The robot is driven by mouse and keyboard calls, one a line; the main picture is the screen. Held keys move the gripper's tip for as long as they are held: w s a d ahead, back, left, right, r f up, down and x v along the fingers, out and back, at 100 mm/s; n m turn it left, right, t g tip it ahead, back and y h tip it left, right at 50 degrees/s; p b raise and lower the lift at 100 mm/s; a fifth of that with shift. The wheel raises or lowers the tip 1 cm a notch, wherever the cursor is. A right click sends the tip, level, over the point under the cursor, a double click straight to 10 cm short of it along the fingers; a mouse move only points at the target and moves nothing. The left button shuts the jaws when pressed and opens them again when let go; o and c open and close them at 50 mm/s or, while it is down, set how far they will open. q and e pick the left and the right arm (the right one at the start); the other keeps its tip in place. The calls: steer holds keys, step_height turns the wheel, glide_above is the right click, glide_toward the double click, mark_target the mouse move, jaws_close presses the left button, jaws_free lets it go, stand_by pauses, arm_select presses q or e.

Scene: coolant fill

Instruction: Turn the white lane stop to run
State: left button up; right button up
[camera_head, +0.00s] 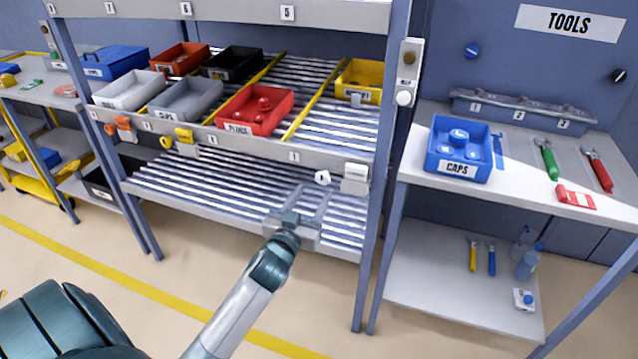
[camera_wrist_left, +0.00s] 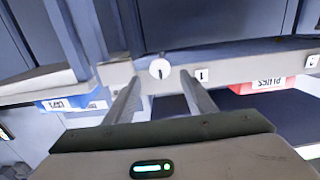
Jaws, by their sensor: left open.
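The white lane stop (camera_head: 355,178) is a white box with a round knob (camera_head: 322,177) at its left, on the front rail of the rack's middle level, at the right end. In the left wrist view, the white knob (camera_wrist_left: 160,68) shows as a disc with a short dark mark, just beyond and between my fingers. My left gripper (camera_head: 311,192) is open and empty, just below and in front of the knob; its two fingers also show in the left wrist view (camera_wrist_left: 160,80). I see no contact with the knob. My right gripper is not in view.
An orange lane stop (camera_head: 123,125) and a yellow lane stop (camera_head: 180,138) sit farther left on the rail. A red bin (camera_head: 256,109) stands above. A rack post is close at the right, beside a bench with a blue caps bin (camera_head: 437,160). The lower roller shelf (camera_head: 220,200) is empty.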

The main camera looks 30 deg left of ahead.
mark_target(322, 180)
arm_select(q)
steer(key=shift+x, duration=2.75)
steer(key=shift+w, duration=0.1)
jaws_close()
